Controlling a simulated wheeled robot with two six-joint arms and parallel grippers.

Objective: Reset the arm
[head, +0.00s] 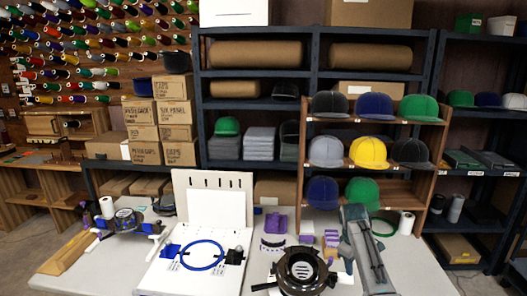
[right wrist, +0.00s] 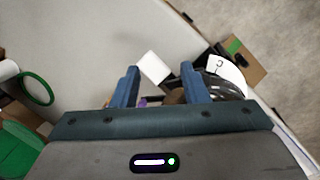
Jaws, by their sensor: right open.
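My right gripper (head: 347,250) stands over the right part of the table, just right of a black round cap hoop device (head: 303,270). In the right wrist view its two blue fingers (right wrist: 160,85) are apart, with nothing held between them. A white block (right wrist: 153,67) shows beyond the fingertips, and part of a dark round device shows behind the right finger. My left gripper is not in view.
A cap rack (head: 370,152) stands behind the gripper. A green ring (right wrist: 37,88) lies on the table beside a white roll (head: 406,222). A white board with a blue hoop (head: 203,255) lies mid-table. Purple pieces (head: 276,223) lie behind the round device.

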